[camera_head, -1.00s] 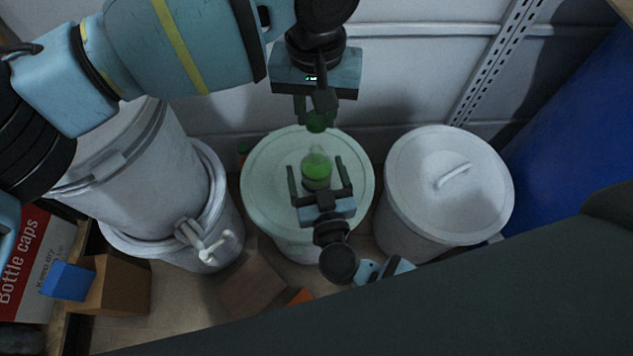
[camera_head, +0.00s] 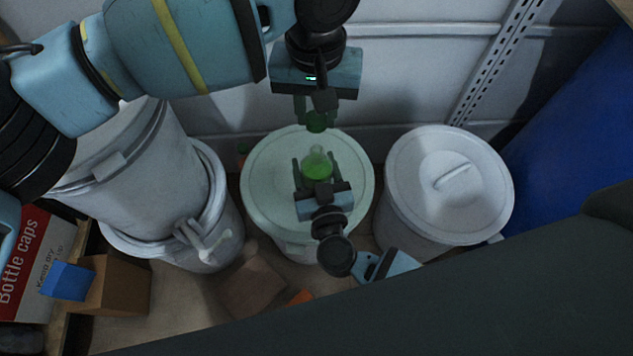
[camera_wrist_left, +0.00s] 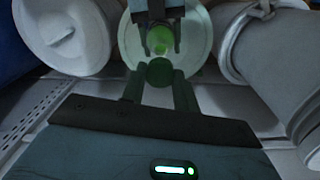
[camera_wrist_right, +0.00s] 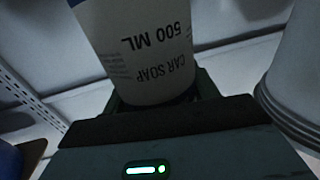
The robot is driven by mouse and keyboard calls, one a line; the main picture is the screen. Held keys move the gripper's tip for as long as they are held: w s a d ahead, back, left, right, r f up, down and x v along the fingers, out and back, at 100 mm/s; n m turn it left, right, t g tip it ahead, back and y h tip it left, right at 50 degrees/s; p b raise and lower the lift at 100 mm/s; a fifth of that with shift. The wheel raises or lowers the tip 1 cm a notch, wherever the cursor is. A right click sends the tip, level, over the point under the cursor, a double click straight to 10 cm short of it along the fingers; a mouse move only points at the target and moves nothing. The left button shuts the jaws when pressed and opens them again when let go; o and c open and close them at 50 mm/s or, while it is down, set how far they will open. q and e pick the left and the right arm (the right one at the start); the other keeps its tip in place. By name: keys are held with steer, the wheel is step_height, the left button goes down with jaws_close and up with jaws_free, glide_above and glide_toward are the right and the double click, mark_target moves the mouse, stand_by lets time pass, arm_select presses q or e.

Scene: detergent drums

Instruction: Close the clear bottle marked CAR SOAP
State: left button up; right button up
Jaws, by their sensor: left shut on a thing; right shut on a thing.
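The clear bottle with green liquid (camera_head: 317,165) stands over the middle of a white drum lid (camera_head: 268,200). In the right wrist view its side (camera_wrist_right: 145,55) reads CAR SOAP and 500 ML, upside down. My right gripper (camera_head: 316,168) is shut on the bottle from the near side. My left gripper (camera_head: 316,115) is shut on a dark green cap (camera_head: 316,123), just beyond and apart from the bottle. The cap also shows between the fingers in the left wrist view (camera_wrist_left: 159,72), with the bottle (camera_wrist_left: 160,40) past it. The bottle's mouth is hard to make out.
A lidded white drum (camera_head: 450,185) stands at right, beside a blue drum (camera_head: 575,125). Stacked white drums (camera_head: 150,165) with a tap stand at left. A cardboard box (camera_head: 122,283), a blue block (camera_head: 68,281) and a Bottle caps box (camera_head: 25,260) are at lower left.

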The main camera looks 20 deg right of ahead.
mark_target(317, 132)
arm_select(q)
steer(key=shift+f, duration=2.55)
arm_select(e)
steer(key=shift+c, duration=0.2)
arm_select(q)
steer(key=shift+f, duration=0.1)
steer(key=shift+f, duration=0.75)
steer(key=shift+f, duration=0.55)
